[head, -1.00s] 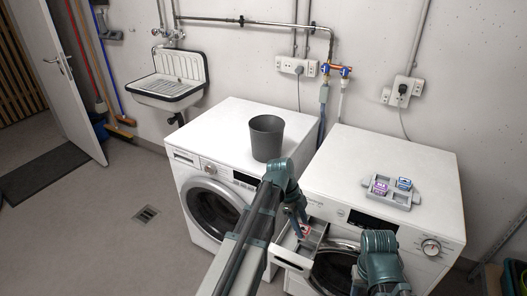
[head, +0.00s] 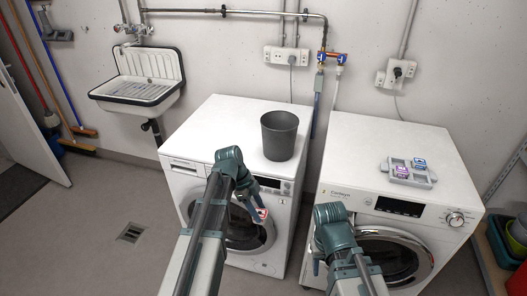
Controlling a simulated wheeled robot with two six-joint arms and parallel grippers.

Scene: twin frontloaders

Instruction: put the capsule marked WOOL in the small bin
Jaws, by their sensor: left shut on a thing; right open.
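The small dark grey bin (head: 280,137) stands upright on top of the left washing machine, near its right side. My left gripper (head: 261,213) is shut on a small red and white capsule (head: 263,212), in front of the left machine and lower than the bin. The marking on this capsule is too small to read. My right gripper (head: 317,265) is open, low in front of the right machine's left side, and mostly hidden by its own arm. A purple capsule (head: 401,171) and a blue capsule (head: 419,163) sit in a grey tray (head: 427,181) on the right machine.
The left washing machine (head: 225,130) and right washing machine (head: 360,150) stand side by side with a narrow gap. My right arm covers the right machine's upper left front, so its drawer cannot be seen. Pipes (head: 240,12) and a sink (head: 140,90) are on the wall.

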